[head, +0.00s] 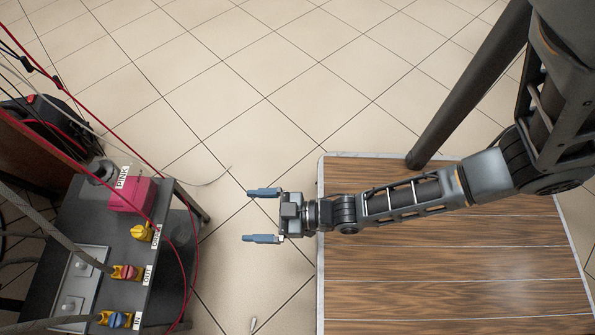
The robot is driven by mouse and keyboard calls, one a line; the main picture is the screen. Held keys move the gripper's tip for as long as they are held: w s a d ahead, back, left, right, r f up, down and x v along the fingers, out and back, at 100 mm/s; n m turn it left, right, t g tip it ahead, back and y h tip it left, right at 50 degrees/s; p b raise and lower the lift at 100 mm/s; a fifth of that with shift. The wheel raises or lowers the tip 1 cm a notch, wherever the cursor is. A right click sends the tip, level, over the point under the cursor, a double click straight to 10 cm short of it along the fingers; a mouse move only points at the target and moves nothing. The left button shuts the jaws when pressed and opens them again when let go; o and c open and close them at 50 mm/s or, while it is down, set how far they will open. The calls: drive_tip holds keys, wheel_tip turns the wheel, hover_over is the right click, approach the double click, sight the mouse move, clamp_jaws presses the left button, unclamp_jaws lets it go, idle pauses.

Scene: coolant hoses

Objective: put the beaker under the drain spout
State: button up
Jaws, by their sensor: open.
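My gripper (263,213) is open and empty, its two blue fingers pointing left over the tiled floor, right of the dark bench. The drain fitting is a yellow valve (142,232) on the bench's right part, with a partly hidden label beside it that seems to read DRAIN. The spout's opening is not clearly visible. My gripper is apart from the valve and this shape.
The dark bench (95,225) carries a pink box (131,195) labelled PINK, a red-and-yellow valve (126,272) labelled OUT and a blue-and-yellow valve (115,319) labelled IN. Red cables and grey hoses hang around it. A wood-topped surface (450,285) lies under my arm. Upper floor is clear.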

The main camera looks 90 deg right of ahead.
drive_tip(key=s+a+r, duration=0.1)
drive_tip(key=s+r, duration=0.2)
drive_tip(key=r, duration=0.6)
drive_tip(key=s+a+r+g, duration=0.1)
drive_tip(key=s+r, duration=0.2)
drive_tip(key=r, duration=0.6)
drive_tip(key=s+a+r, duration=0.1)
drive_tip(key=s+r, duration=0.3)
drive_tip(key=r, duration=0.5)
drive_tip(key=shift+a+r+g, duration=0.2)
drive_tip(key=shift+r+g, duration=0.05)
drive_tip(key=shift+g, duration=0.15)
